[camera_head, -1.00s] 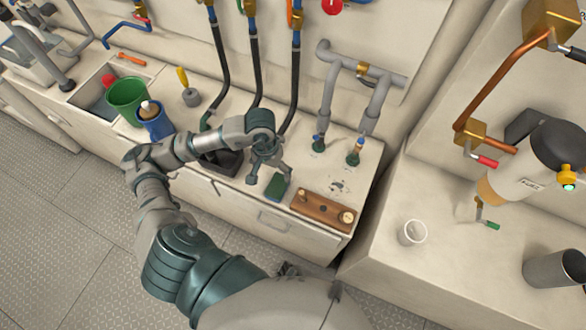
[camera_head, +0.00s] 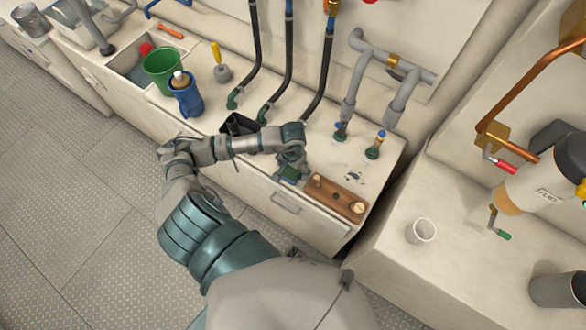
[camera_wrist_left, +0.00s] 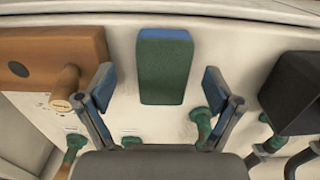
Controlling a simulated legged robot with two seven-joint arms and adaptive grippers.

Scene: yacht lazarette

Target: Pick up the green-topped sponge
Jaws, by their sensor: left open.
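The green-topped sponge (camera_wrist_left: 165,68) lies on the pale counter in the left wrist view, its broad top green and one end edge blue. It sits between and just beyond the two fingers of my left gripper (camera_wrist_left: 160,95), which are spread apart on either side of it without touching it. In the head view my left gripper (camera_head: 289,172) is over the counter and covers most of the sponge (camera_head: 290,173). My right gripper does not show.
A wooden block with pegs (camera_head: 338,200) lies right of the sponge; a dark box (camera_head: 238,126) is to its left. Pipes with valves (camera_head: 375,150) stand behind. A blue jug (camera_head: 188,98) and green bucket (camera_head: 160,70) are farther left. A white cup (camera_head: 421,231) stands on the right counter.

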